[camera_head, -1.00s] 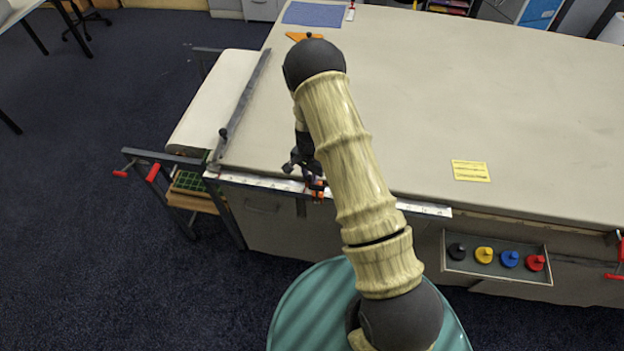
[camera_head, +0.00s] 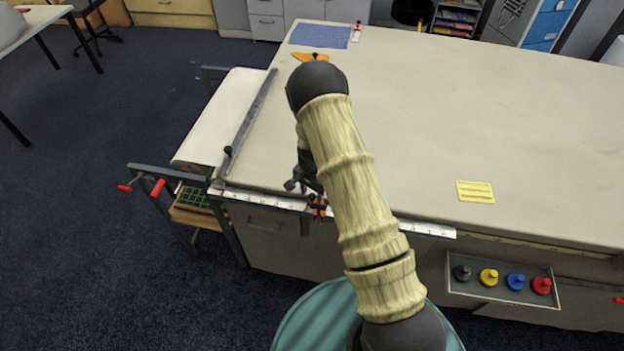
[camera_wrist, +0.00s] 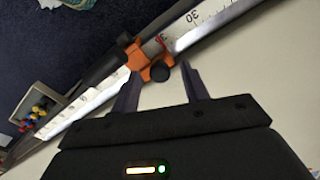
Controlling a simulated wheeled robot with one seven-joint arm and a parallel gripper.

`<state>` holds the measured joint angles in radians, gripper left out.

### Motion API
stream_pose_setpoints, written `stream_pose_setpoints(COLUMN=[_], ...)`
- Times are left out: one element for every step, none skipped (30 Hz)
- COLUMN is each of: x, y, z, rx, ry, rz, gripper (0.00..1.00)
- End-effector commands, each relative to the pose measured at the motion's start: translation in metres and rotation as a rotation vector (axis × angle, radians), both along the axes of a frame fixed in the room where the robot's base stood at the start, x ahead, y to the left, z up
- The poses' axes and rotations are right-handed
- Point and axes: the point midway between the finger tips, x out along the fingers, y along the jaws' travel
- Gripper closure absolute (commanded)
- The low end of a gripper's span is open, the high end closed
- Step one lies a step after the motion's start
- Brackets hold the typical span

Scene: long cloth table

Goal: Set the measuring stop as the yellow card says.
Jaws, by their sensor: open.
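The measuring stop (camera_head: 317,206) is an orange clamp on the white ruler (camera_head: 428,229) along the table's front edge. In the wrist view the stop (camera_wrist: 146,60) has a black knob and sits on the ruler (camera_wrist: 190,28), with a red mark and a printed 30 to its right. My gripper (camera_wrist: 160,82) is open, its fingers pointing at the stop, with the knob seen between the tips. Contact cannot be told. In the head view my gripper (camera_head: 303,182) is partly hidden by my arm. The yellow card (camera_head: 475,191) lies on the table; its writing is too small to read.
A tray (camera_head: 504,292) with black, yellow, blue and red knobbed pieces hangs at the front right. A metal bar (camera_head: 250,122) runs along the table's left end. Red-handled clamps (camera_head: 157,188) stick out at the left. The cloth tabletop (camera_head: 430,110) is mostly clear.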

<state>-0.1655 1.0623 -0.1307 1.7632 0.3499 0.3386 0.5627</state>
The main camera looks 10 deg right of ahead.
Motion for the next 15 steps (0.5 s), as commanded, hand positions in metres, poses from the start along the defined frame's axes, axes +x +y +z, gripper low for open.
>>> stream_pose_setpoints(x=[0.001,0.001,0.001,0.001,0.001,0.001,0.001,0.001,0.001,0.001,0.001,0.001,0.001,0.001,0.001], y=[0.0,0.0,0.0,0.0,0.0,0.0,0.0,0.0,0.0,0.0,0.0,0.0,0.0,0.001,0.001], z=[0.003,0.006,0.009,0.012,0.016,0.021,0.026,0.031,0.038,0.042,0.047,0.054,0.059,0.065,0.071], rx=[0.0,0.0,-0.001,-0.001,-0.001,-0.001,0.0,0.0,0.001,0.001,0.0,0.0,0.0,0.0,0.0], ry=[-0.003,-0.003,-0.002,-0.002,-0.004,-0.004,-0.004,-0.004,-0.005,-0.004,-0.004,-0.004,-0.004,-0.006,-0.004], rz=[0.0,0.001,0.001,0.0,0.0,0.0,0.0,0.0,0.0,0.0,0.0,0.0,0.001,0.001,0.002], gripper=[0.55,0.55,0.55,0.55,0.55,0.55,0.55,0.55,0.55,0.55,0.55,0.55,0.55,0.55,0.55])
